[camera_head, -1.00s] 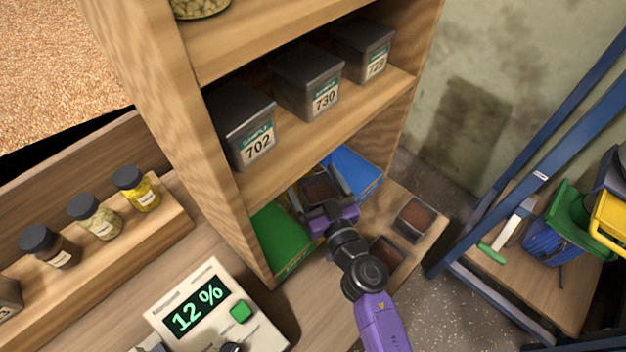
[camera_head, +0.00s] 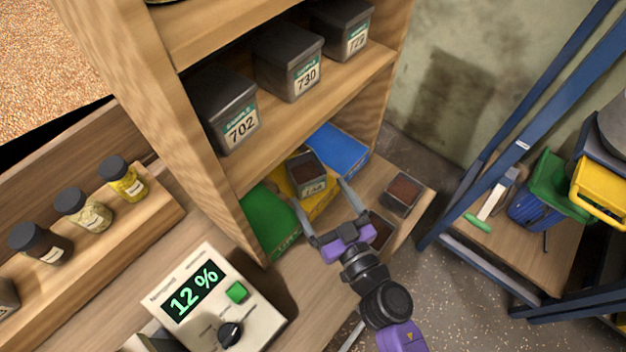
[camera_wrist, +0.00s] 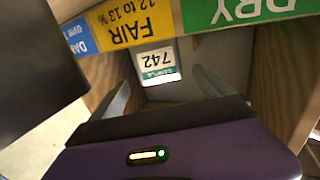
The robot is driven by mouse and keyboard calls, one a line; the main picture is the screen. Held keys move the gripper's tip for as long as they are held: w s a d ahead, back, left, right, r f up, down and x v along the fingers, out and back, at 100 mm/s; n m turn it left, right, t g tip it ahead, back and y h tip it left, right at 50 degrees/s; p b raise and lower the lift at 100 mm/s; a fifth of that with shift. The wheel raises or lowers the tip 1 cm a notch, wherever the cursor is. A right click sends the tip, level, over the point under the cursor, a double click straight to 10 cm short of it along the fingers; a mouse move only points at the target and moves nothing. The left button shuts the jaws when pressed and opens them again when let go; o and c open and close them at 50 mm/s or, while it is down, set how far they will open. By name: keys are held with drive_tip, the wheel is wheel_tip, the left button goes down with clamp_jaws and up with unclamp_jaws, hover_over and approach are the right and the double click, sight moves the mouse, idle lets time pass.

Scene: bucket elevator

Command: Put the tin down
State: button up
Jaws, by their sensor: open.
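The tin (camera_head: 307,172), dark with a brown filling and a label, stands upright on the yellow area (camera_head: 318,206) of the lower shelf. In the wrist view its label (camera_wrist: 158,66) reads 742 upside down, behind the yellow FAIR 12 to 13% strip (camera_wrist: 128,22). My gripper (camera_head: 318,193) is open in front of the tin, with its fingers spread and the tin clear of the palm. In the wrist view my two fingers (camera_wrist: 160,85) stand either side of the label.
The green area (camera_head: 268,222) lies left, the blue area (camera_head: 338,150) right. Open tins stand nearby, one at the right (camera_head: 403,192) and one partly behind my gripper (camera_head: 379,232). Lidded tins (camera_head: 290,62) line the shelf above. A meter (camera_head: 215,300) reads 12 %.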

drive_tip(key=shift+s+d, duration=0.25)
drive_tip(key=shift+s, duration=0.25)
drive_tip(key=s+d+m+h, duration=0.1)
drive_tip(key=s+d+h, duration=0.1)
drive_tip(key=s+d, duration=0.65)
drive_tip(key=s+d+r+m+h, duration=0.1)
drive_tip(key=s+d+r+h, duration=0.1)
drive_tip(key=s, duration=0.5)
drive_tip(key=s+d+r+m+h, duration=0.2)
drive_tip(key=s+d+r, duration=0.2)
drive_tip(key=s, duration=0.3)
drive_tip(key=s+d+r+m+h, duration=0.2)
drive_tip(key=s+d+r+h, duration=0.1)
drive_tip(key=s, duration=0.4)
drive_tip(key=shift+d+r+g, duration=0.4)
drive_tip(key=shift+d, duration=0.4)
drive_tip(key=shift+s, duration=0.1)
